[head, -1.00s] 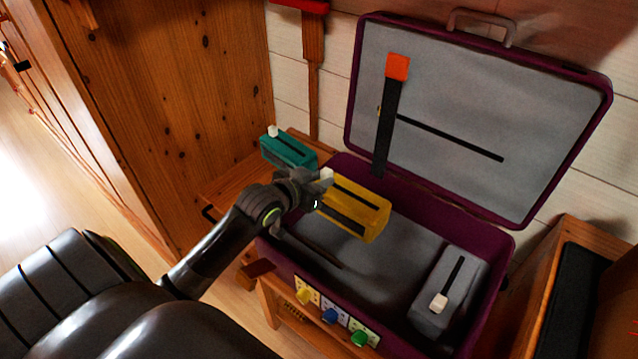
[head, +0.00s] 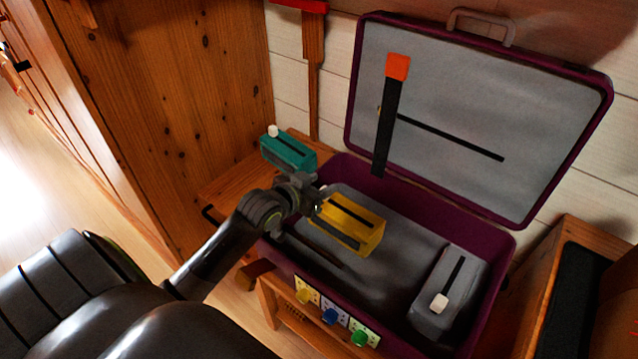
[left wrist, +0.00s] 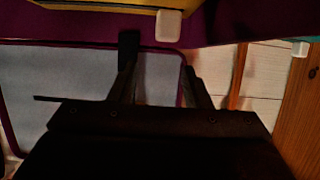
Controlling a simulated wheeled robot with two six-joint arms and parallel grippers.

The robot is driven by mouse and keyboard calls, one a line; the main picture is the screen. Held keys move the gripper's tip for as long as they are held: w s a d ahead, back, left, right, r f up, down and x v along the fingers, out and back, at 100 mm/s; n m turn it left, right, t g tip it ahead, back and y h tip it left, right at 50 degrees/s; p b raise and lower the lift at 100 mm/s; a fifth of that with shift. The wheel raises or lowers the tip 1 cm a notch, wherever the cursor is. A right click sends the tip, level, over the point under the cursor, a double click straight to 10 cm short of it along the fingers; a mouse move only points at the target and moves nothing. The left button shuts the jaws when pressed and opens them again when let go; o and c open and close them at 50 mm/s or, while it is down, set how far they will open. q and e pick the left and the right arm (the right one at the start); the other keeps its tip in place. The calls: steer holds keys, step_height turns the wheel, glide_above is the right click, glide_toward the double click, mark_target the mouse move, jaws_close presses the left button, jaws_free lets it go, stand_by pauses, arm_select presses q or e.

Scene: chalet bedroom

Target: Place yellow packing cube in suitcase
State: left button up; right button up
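The yellow packing cube (head: 352,228) is inside the left part of the open purple suitcase (head: 480,262), low over its grey floor. Its black stripes face up and toward me. My left gripper (head: 312,196) is at the cube's left end. In the left wrist view its two dark fingers (left wrist: 160,75) stand apart with nothing between them. The cube's white tab (left wrist: 169,25) is just past the fingertips there, with the yellow edge (left wrist: 110,3) at the top. My right gripper is not in view.
A grey packing cube (head: 448,290) with a white tab lies in the suitcase's right end. A teal cube (head: 288,150) sits on the wooden surface left of the suitcase. The raised lid (head: 450,90) stands behind. The suitcase floor between the cubes is clear.

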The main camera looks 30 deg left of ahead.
arm_select(q)
steer(key=shift+r, duration=0.25)
steer(key=p+v, duration=0.3)
steer(key=v, duration=0.9)
steer(key=shift+r, duration=0.3)
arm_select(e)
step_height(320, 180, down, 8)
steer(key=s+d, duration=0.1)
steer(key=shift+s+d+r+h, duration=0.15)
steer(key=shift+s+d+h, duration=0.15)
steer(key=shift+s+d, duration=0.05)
